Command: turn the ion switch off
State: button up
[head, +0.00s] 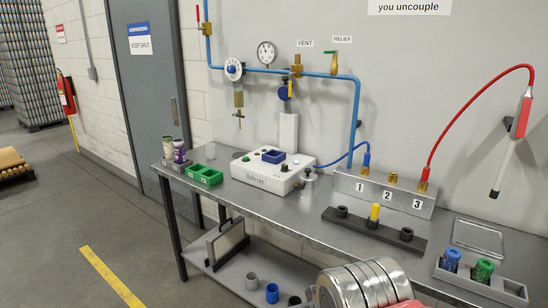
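No switch with a readable ion label shows in the head view, so I cannot tell which control it is. Whether any of these is on or off is too small to tell. My gripper's fingers are not visible.
The steel bench (285,208) has a numbered metal block (345,181), a black holder (340,218) with a yellow piece, and a green tray (206,181). Blue pipe with gauge and valves runs along the wall. A silver ribbed shape (345,287) covers part of the bottom edge.

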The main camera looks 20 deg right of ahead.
aim_at(284, 169)
jog(key=u, duration=0.05)
jog(key=i, duration=2.45)
